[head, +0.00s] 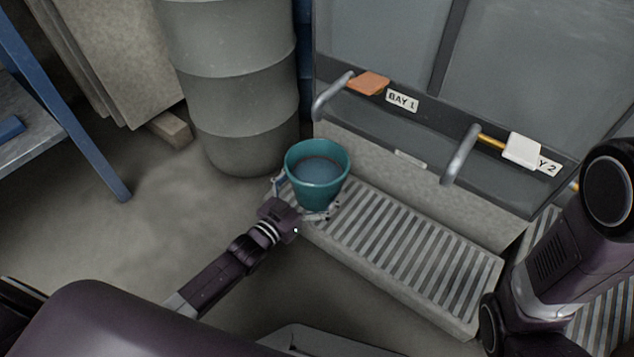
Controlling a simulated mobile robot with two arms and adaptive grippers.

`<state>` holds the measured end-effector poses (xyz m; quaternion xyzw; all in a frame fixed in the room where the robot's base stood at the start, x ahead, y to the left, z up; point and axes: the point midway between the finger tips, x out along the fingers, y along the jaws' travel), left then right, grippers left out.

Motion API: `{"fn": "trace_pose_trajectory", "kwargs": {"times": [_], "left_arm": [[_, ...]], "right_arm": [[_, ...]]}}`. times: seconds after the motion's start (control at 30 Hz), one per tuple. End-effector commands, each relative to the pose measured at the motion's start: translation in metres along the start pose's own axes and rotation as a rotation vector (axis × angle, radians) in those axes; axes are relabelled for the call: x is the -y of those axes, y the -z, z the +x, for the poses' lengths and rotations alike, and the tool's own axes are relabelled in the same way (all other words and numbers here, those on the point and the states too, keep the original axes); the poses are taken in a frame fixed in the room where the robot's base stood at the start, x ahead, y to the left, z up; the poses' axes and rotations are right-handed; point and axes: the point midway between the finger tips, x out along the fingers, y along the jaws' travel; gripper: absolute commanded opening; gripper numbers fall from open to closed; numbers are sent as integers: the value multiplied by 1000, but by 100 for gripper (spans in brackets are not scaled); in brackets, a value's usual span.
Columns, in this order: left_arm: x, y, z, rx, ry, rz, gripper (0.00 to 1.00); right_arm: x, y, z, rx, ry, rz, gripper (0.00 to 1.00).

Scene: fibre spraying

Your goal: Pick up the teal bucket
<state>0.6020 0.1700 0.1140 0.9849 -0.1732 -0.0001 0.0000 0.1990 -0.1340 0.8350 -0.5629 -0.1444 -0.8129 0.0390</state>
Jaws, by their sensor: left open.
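The teal bucket (318,179) stands upright at the far left end of a slatted step in the head view. Its inside shows a grey-blue surface. My left gripper (305,198) is open at the bucket, with one finger at its left side and the other at its front lower right. Whether the fingers touch the bucket I cannot tell. My right arm shows at the right edge, but its gripper is out of the picture.
The slatted step (408,252) runs to the right below a grey cabinet with bent metal handles and a BAY 1 label (402,101). A grey drum (236,95) stands close behind the bucket to the left. A blue-framed bench (62,128) is at far left. Floor between is clear.

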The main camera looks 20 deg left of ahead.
Motion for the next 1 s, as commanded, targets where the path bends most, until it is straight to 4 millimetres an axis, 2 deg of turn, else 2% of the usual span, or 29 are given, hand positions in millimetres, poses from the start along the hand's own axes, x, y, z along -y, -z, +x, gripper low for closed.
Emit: {"fn": "trace_pose_trajectory", "kwargs": {"times": [0.1, 0.67, 0.7, 1.0], "left_arm": [[0, 0, 0, 0, 0, 0, 99], [0, 0, 0, 0, 0, 0, 37], [0, 5, 1, -11, -1, 0, 34], [0, 5, 1, -9, -1, 0, 34]], "right_arm": [[0, 0, 0, 0, 0, 0, 0], [0, 0, 0, 0, 0, 0, 0], [0, 0, 1, 0, 0, 0, 0], [0, -1, 1, 1, 0, 0, 0]]}}
